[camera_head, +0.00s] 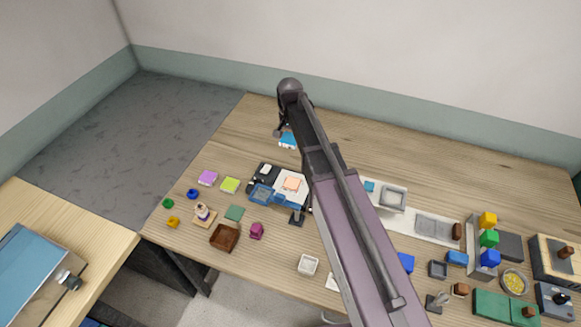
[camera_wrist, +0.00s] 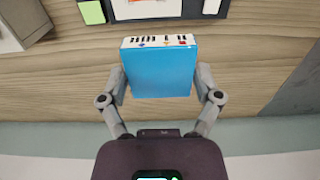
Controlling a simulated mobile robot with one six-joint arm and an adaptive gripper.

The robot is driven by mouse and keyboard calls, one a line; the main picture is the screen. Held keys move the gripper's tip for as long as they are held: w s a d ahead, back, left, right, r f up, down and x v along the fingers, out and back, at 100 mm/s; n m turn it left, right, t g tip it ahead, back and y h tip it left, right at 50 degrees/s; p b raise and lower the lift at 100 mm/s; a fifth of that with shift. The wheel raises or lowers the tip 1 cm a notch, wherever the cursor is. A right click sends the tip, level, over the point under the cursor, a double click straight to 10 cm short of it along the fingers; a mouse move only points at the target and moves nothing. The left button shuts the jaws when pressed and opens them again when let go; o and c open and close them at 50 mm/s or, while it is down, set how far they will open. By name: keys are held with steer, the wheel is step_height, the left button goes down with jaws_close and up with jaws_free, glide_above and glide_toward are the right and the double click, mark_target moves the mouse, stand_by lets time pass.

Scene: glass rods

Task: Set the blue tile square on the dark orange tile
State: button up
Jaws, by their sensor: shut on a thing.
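My gripper (camera_wrist: 160,84) is shut on the blue tile (camera_wrist: 160,75), one finger at each side. The tile has a broad blue face and a white edge with small dark and coloured marks. In the head view the blue tile (camera_head: 288,140) hangs at the back of the table, partly behind my arm. An orange tile (camera_head: 292,184) lies on a white sheet in a dark frame, nearer the front. It looks pale orange here, and I cannot tell for sure that it is the dark orange one.
A lime tile (camera_head: 230,185), a purple tile (camera_head: 208,178) and a green tile (camera_head: 234,213) lie left of the frame. A brown tray (camera_head: 223,237) stands in front. Blocks and trays crowd the right side. The back of the table is clear.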

steer(key=shift+s+a, duration=0.1)
steer(key=shift+s+f+b, duration=0.25)
steer(key=shift+f+b, duration=0.4)
steer(key=shift+f, duration=0.05)
steer(key=b, duration=0.9)
glide_above(292, 183)
step_height(292, 183, down, 9)
steer(key=shift+r, duration=0.2)
steer(key=shift+f, duration=0.15)
steer(key=shift+f+b, duration=2.6)
steer(key=o, duration=1)
steer(key=shift+o, duration=0.2)
